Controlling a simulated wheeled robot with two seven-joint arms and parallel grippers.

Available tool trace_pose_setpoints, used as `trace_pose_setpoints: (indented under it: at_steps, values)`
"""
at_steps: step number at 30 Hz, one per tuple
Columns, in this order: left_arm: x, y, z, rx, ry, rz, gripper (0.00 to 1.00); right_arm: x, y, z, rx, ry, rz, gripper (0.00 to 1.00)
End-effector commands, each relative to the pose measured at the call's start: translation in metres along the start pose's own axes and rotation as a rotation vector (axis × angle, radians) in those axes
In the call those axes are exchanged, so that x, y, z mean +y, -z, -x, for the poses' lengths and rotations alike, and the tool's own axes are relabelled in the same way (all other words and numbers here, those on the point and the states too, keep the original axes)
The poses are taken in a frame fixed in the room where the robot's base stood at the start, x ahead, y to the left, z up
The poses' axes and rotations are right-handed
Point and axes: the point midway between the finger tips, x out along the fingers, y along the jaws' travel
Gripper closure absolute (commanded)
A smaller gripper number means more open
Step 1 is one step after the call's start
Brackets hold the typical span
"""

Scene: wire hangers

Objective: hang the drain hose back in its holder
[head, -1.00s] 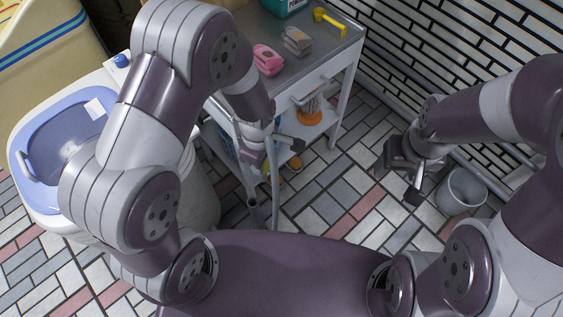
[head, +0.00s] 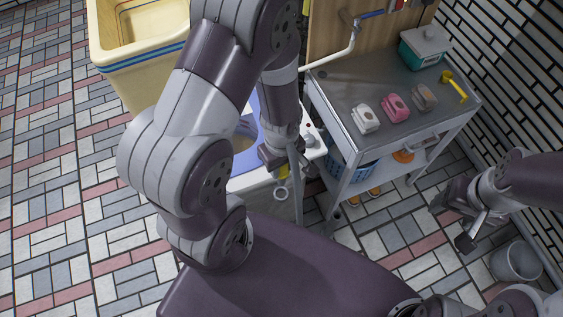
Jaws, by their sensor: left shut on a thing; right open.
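My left gripper (head: 284,157) is shut on the grey drain hose (head: 297,195), which hangs down from the fingers. The washing machine, white with a blue lid, is mostly behind my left arm; its white top corner (head: 314,143) shows. A small yellow part (head: 283,171) and a white ring (head: 281,193) show just below the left gripper, against the machine's side. I cannot tell whether either is the hose holder, or whether the hose touches them. My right gripper (head: 461,228) is open and empty, above the floor at the right.
A grey metal cart (head: 345,88) stands right of the machine, with soap-like blocks (head: 396,107), a teal box (head: 424,48) and a yellow tool (head: 454,86) on top. A cream tub (head: 140,72) is at the back left. A grey bucket (head: 515,262) stands at the right. The left floor is clear.

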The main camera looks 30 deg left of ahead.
Motion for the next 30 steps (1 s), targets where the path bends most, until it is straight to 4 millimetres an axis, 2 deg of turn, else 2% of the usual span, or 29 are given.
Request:
trace_pose_setpoints:
  at_steps: [5, 21, 30]
  values:
    - [0.0, 0.0, 0.003, 0.0, -0.001, 0.0, 0.95, 0.0, 0.001, 0.006, 0.0, 0.0, 0.0, 0.35]
    - [-0.001, 0.0, -0.057, 0.0, -0.002, 0.002, 0.95, 0.0, -0.004, -0.037, 0.0, 0.0, 0.0, 0.35]
    - [0.0, 0.0, -0.058, 0.0, -0.002, 0.001, 0.95, 0.0, -0.004, -0.037, 0.0, 0.0, 0.0, 0.35]
